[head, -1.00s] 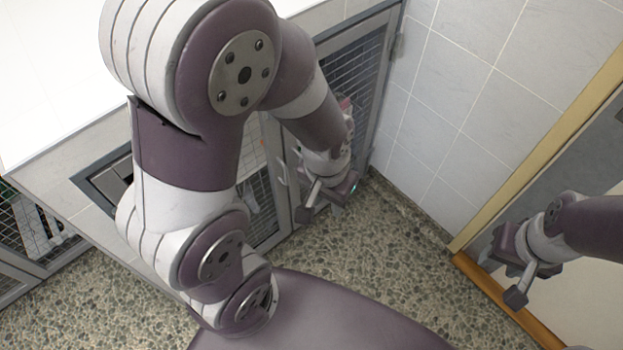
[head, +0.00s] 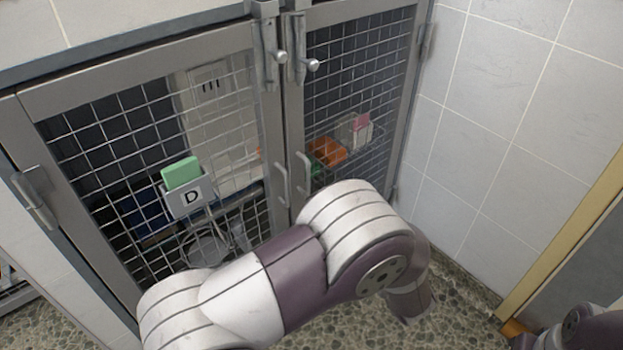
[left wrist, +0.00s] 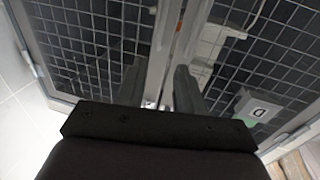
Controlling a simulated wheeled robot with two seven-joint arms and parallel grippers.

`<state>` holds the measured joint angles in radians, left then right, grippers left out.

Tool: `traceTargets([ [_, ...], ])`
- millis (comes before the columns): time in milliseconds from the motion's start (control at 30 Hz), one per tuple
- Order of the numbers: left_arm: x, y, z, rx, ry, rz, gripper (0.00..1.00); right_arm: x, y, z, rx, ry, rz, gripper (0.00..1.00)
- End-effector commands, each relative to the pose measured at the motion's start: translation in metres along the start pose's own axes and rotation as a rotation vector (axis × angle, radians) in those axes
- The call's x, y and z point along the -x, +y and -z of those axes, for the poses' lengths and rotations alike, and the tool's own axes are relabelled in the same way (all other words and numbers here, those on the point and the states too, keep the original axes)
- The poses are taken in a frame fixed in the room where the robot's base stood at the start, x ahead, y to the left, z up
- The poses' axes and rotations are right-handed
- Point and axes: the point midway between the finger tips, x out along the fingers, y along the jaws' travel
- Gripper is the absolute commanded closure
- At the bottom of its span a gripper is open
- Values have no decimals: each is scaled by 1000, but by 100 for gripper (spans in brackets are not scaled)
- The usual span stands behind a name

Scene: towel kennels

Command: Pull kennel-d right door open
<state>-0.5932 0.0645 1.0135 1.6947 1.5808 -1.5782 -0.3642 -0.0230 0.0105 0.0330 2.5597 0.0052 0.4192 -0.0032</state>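The kennel's right door (head: 411,75), grey-framed with wire mesh, is shut beside the tiled wall. Its curved pull handle (head: 303,170) is near its left edge, and a bolt latch with a round knob (head: 299,55) is near its top. The left door (head: 140,72) carries a D label (head: 190,197) and is also shut. In the head view my left arm crosses low in front of the doors and its gripper is hidden. In the left wrist view my left gripper (left wrist: 160,88) has its fingers apart, close to the door frames. Contact with a handle is unclear. My right gripper is out of view.
The left door has its own handle (head: 282,184) and latch (head: 270,55) close beside the right door's. A green card (head: 181,172) sits in the label holder. The tiled wall (head: 500,130) borders the right door's hinge side. Speckled floor (head: 460,275) shows at lower right.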

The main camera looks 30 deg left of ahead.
Motion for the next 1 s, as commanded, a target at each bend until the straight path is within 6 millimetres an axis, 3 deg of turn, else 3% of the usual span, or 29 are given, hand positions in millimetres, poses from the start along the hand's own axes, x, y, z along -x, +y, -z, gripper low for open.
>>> traceTargets([
  [300,-76,-2,-8,1,-1,5,63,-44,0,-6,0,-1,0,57],
  [500,-111,0,-6,0,-3,0,63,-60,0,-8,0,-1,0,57],
  [900,-122,1,-1,-2,-3,-4,63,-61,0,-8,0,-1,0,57],
  [967,-122,1,-1,-2,-3,-4,80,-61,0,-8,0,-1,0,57],
  [1000,-122,1,-1,-2,-3,-4,93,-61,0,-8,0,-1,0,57],
])
